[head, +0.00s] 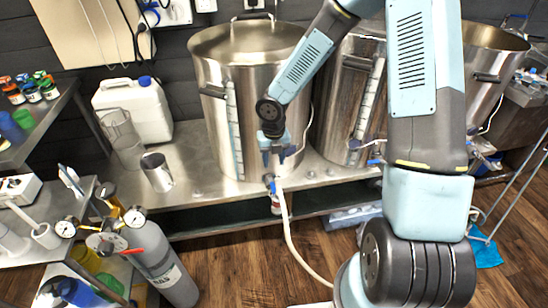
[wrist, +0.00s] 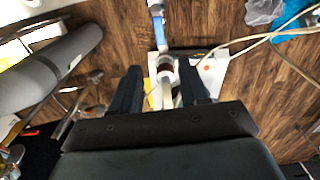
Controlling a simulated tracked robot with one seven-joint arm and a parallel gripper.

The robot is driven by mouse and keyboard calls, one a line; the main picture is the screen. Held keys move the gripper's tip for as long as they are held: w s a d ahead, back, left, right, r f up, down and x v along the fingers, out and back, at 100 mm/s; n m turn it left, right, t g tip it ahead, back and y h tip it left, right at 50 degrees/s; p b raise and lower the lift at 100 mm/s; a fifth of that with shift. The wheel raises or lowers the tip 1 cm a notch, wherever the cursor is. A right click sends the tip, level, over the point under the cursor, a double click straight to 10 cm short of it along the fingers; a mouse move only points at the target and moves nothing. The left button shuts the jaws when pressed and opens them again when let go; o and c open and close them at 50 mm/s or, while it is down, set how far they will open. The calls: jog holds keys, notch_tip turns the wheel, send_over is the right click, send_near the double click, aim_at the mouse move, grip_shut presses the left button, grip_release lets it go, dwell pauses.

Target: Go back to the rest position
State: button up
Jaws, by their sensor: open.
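My gripper (head: 279,155) hangs pointing down in front of the lidded steel kettle (head: 245,95) in the head view. In the wrist view its two dark fingers (wrist: 157,92) are apart with nothing held between them. Below and beyond the fingers, the wrist view shows a pale hose fitting with a dark band and a blue part over the wooden floor. My arm reaches in from the right of the head view and covers part of the second kettle (head: 348,100).
A steel bench (head: 215,205) carries the kettles, a white jug (head: 133,112), a clear pitcher and a metal cup (head: 157,172). A pale hose (head: 293,240) runs down from the valve. A grey gas cylinder (head: 163,265) stands at lower left. Wooden floor is open at centre front.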

jog(key=shift+r, duration=0.35)
jog(key=s+d+r+m+t+h, duration=0.1)
jog(key=s+d+r+m, duration=0.2)
jog(key=d+r+m, duration=0.5)
jog(key=s+d+r+m+t+h, duration=0.15)
jog(key=d+r+m, duration=0.35)
jog(key=r+m, duration=0.7)
jog(key=s+d+r+m+t+y, duration=0.1)
jog(key=s+d+r+m, duration=0.1)
jog(key=s+r+m, duration=0.6)
jog(key=s+d+r+m+t+y, duration=0.1)
jog(key=s+d+r+m+t, duration=0.1)
jog(key=s+r+m, duration=0.6)
jog(key=shift+s+d+m, duration=0.15)
jog(key=shift+s+m, duration=0.65)
jog(key=shift+s+y, duration=0.15)
jog(key=shift+y, duration=0.1)
